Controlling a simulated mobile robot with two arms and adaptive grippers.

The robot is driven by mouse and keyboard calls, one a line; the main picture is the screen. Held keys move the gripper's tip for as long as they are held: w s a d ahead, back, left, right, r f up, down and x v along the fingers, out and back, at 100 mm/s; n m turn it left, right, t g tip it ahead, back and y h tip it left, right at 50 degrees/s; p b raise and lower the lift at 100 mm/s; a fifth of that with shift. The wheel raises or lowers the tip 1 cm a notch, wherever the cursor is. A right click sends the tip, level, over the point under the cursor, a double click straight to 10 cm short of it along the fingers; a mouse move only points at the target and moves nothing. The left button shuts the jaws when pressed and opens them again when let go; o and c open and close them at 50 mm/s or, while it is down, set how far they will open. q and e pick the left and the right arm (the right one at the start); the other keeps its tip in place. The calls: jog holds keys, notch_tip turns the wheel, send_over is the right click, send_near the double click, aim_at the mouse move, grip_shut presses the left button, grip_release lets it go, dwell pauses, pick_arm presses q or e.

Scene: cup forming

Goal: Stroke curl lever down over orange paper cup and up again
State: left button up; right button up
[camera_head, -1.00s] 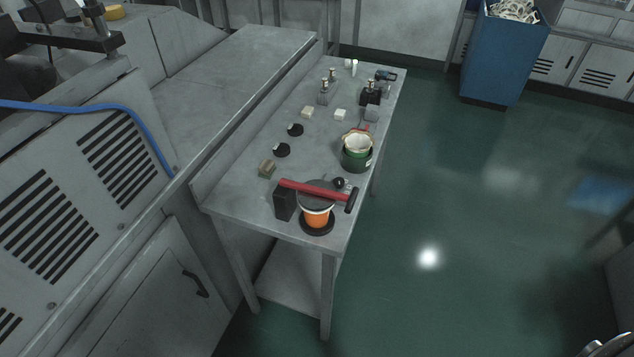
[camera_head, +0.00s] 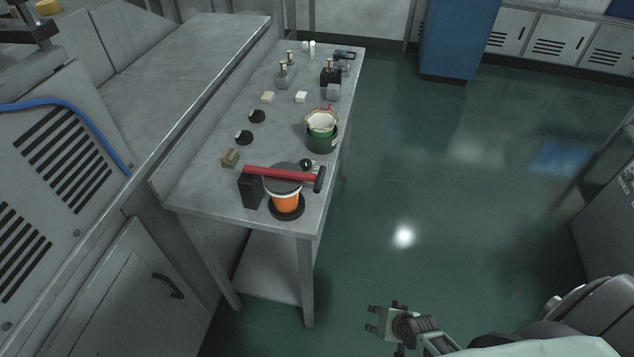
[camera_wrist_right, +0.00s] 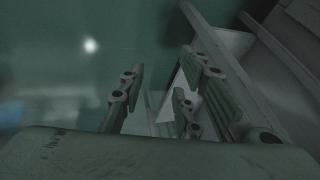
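The orange paper cup (camera_head: 286,203) stands upright on a round black base (camera_head: 273,210) at the near end of the grey bench. The curl lever (camera_head: 280,174), a red bar with a black grip (camera_head: 319,180) at its right end, lies across above the cup. A dark round disc under the lever is over the cup's rim. My right gripper (camera_head: 373,319) is in front of and below the bench, to the right, over the floor. Its fingers are apart and empty, also in the right wrist view (camera_wrist_right: 155,95). My left gripper is not in view.
The bench (camera_head: 185,195) also holds a green pot (camera_head: 322,138) behind the lever, a small block (camera_head: 231,157), two black round pieces and several small items farther back. A long grey cabinet (camera_head: 120,180) runs along the left. The green floor right of the bench is clear.

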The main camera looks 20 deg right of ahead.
jog(key=w+d+r+m+t+b, duration=0.2)
jog(key=w+r+m+t, duration=0.1)
jog(key=w+r, duration=0.8)
jog(key=m+t+y+b, duration=0.1)
jog(key=t+y+b, duration=0.2)
jog(key=t+y, duration=0.35)
send_near(320, 175)
jog(key=w+g+y, duration=0.1)
jog(key=w+g, duration=0.1)
jog(key=w, duration=0.1)
jog(key=p+x, duration=0.1)
jog(key=x, duration=0.6)
jog(key=shift+w+a+f, duration=0.1)
jog(key=shift+a+f, duration=0.1)
jog(key=shift+a, duration=0.1)
grip_shut()
